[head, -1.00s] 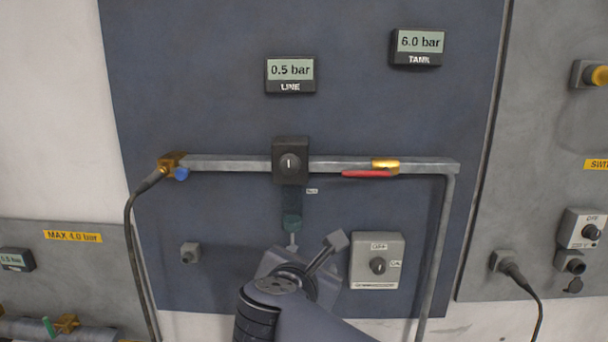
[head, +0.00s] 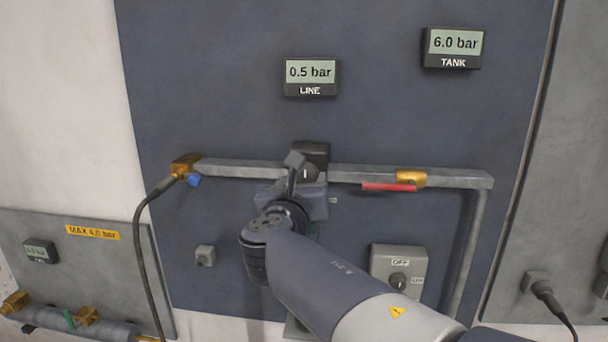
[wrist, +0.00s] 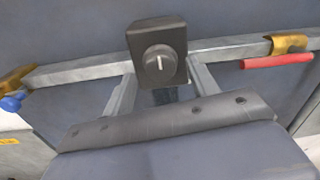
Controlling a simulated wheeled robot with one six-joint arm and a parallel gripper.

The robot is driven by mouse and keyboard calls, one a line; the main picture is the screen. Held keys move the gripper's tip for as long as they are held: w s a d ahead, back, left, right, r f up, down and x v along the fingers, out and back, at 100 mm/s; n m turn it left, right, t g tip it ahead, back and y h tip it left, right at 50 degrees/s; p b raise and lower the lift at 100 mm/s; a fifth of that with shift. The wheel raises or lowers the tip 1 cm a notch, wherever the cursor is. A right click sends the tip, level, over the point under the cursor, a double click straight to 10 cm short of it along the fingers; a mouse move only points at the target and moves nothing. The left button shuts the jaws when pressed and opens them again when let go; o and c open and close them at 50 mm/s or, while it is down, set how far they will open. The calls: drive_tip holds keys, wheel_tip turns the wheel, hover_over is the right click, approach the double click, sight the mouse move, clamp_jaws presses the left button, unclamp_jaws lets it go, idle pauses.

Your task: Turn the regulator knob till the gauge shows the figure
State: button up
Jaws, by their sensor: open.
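The regulator knob (wrist: 159,60) is a dark round dial with a white mark pointing up, on a black block (wrist: 156,32) set in the grey pipe. In the head view my gripper (head: 303,163) is in front of the block (head: 312,150) and hides most of the knob. In the wrist view my gripper (wrist: 162,85) is open, with one finger on each side below the knob; I cannot tell whether they touch it. The line gauge (head: 311,76) reads 0.5 bar. The tank gauge (head: 453,47) reads 6.0 bar.
A red-handled valve (head: 390,187) sits on the pipe to the right, and a brass fitting with a blue part (head: 187,167) at its left end. A grey switch box (head: 397,271) is below right. A yellow label (head: 92,232) reads MAX 4.0 bar.

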sight(306, 176)
drive_tip(key=shift+x, duration=1.15)
drive_tip(key=shift+c, duration=0.6)
drive_tip(key=shift+s, duration=0.1)
drive_tip(key=c, duration=0.8)
drive_tip(key=shift+c, duration=0.2)
